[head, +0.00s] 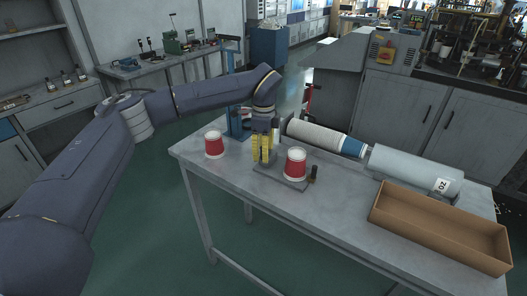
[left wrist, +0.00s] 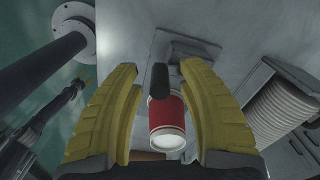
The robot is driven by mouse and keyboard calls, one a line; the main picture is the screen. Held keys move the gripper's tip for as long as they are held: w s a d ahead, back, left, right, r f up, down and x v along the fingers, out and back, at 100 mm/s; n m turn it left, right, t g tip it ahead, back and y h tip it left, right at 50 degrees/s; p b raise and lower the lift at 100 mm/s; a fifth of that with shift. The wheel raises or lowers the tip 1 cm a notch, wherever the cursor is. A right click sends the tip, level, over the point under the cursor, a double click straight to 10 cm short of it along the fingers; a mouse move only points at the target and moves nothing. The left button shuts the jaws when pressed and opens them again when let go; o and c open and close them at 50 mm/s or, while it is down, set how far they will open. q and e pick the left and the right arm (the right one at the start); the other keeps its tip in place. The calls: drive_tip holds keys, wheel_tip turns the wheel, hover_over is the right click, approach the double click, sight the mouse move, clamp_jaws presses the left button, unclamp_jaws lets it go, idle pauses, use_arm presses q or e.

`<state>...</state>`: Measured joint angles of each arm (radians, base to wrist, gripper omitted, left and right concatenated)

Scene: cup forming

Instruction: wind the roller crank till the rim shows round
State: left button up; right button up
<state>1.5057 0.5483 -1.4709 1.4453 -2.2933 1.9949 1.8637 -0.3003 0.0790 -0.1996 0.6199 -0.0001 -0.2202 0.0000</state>
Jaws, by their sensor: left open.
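A red-and-white cup (head: 295,166) stands on a grey base plate (head: 268,170) on the table. A black crank handle (head: 314,173) stands upright just right of this cup. My left gripper (head: 263,148), with yellow fingers, is open and points down over the plate, left of the cup. In the left wrist view, the open fingers (left wrist: 160,70) frame the black handle (left wrist: 159,82) and the red cup (left wrist: 167,122) behind it. I cannot tell whether a finger touches either. The cup's pale rim shows, but its exact shape is too small to judge. My right gripper is out of view.
Another red-and-white cup (head: 214,146) stands at the table's left. A stack of white cups (head: 320,136) and a grey cylinder (head: 413,171) lie along the back. An open cardboard box (head: 433,239) takes the right end. The front left tabletop is clear.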

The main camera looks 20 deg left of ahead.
use_arm(q)
clamp_jaws()
drive_tip(key=shift+a, duration=0.1)
idle(0.3)
